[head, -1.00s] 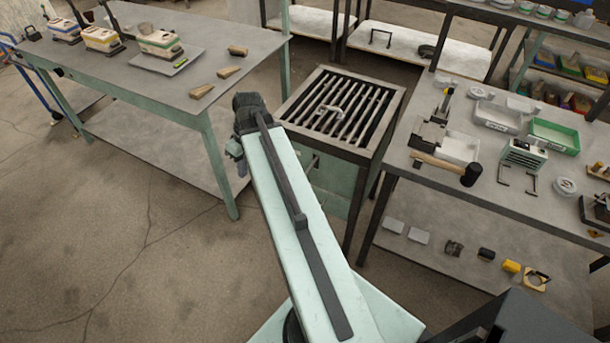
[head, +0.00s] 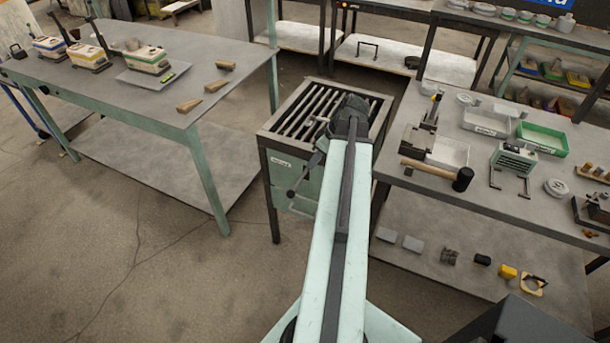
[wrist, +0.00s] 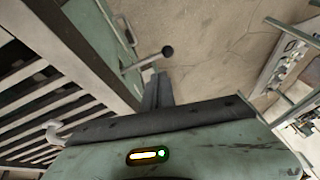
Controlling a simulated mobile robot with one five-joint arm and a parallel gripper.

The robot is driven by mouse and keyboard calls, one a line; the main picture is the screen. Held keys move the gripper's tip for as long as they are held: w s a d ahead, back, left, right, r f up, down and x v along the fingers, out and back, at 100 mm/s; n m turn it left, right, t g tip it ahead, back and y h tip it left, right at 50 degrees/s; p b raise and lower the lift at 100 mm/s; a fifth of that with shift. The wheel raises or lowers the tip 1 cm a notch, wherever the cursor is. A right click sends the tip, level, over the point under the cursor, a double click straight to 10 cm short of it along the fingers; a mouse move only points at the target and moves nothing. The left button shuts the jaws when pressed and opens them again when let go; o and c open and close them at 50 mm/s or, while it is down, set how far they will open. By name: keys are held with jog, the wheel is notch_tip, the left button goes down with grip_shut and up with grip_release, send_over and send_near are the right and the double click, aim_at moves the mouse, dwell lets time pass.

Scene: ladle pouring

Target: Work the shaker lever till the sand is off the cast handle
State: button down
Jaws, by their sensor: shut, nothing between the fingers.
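The shaker (head: 275,139) is a green cabinet with a dark barred grate on top. Its lever (head: 291,193) has a dark round knob and sticks out at the front. The lever also shows in the wrist view (wrist: 168,51), just beyond my fingertips. My gripper (head: 314,161) is shut and empty by the shaker's front; its narrow fingers show in the wrist view (wrist: 157,80). I cannot tell whether they touch the lever. A pale piece of the cast handle (wrist: 55,131) shows on the grate in the wrist view.
A left table (head: 140,95) holds several boxes and wooden wedges. A right bench (head: 410,183) carries a mallet (head: 440,174), trays and tools close to the shaker. Open floor lies in front, left of my arm.

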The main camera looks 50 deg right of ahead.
aim_at(293, 190)
jog(key=b+x, duration=0.3)
jog(key=x, duration=0.1)
jog(key=b+x, duration=0.3)
jog(key=x, duration=0.1)
jog(key=a+b+x, duration=0.1)
jog(key=b+x, duration=0.2)
jog(key=x, duration=0.1)
jog(key=shift+s+b, duration=0.35)
jog(key=shift+s, duration=0.05)
jog(key=shift+w+a+f, duration=0.15)
jog(key=shift+a+f, duration=0.05)
